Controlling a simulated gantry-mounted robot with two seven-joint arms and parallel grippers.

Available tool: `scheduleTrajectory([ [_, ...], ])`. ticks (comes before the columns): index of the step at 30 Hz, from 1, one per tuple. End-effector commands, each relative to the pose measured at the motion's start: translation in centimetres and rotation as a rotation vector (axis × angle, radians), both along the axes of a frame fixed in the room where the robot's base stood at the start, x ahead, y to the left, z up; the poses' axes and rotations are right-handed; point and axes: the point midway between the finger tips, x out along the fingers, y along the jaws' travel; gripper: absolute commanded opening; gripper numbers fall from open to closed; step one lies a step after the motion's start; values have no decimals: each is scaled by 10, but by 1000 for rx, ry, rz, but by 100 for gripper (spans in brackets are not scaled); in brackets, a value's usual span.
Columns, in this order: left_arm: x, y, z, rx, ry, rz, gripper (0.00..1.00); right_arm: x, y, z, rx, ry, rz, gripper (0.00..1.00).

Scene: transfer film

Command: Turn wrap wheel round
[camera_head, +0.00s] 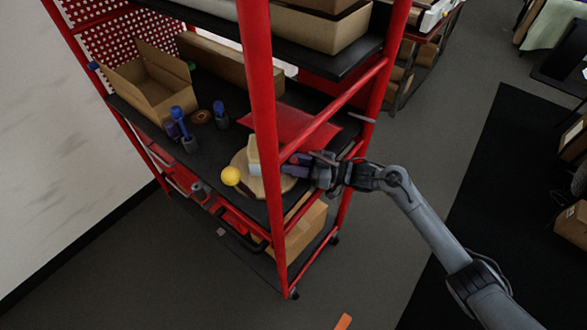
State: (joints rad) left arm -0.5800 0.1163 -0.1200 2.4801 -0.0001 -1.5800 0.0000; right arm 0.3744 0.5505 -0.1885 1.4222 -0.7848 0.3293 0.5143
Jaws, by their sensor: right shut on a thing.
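The wrap wheel (272,184) looks like a round, pale wooden disc on the black middle shelf of the red rack. A yellow ball (231,176) sits at its left edge, and a cream block (253,149) stands on or by its middle. My right gripper (291,168) reaches in from the right, past the red upright, and is shut at the right side of the wheel. The fingertips are small and dark, and the exact contact is hard to make out. The red post hides part of the wheel. My left gripper is not in view.
An open cardboard box (148,90), blue-topped tools (183,128) and a brown roll (202,117) stand left on the shelf. A red sheet (290,122) lies behind the wheel. The rack's red upright (264,110) and slanted bar (335,105) are close to my right arm.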

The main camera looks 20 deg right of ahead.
Motion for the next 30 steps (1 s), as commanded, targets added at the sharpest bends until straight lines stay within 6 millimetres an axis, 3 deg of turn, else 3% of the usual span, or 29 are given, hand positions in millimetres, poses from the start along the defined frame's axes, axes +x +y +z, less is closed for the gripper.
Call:
scheduleTrajectory([
  [9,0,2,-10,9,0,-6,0,13,-6,0,0,-2,46,0],
  [30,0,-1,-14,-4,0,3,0,35,-8,-1,-1,-1,45,0],
])
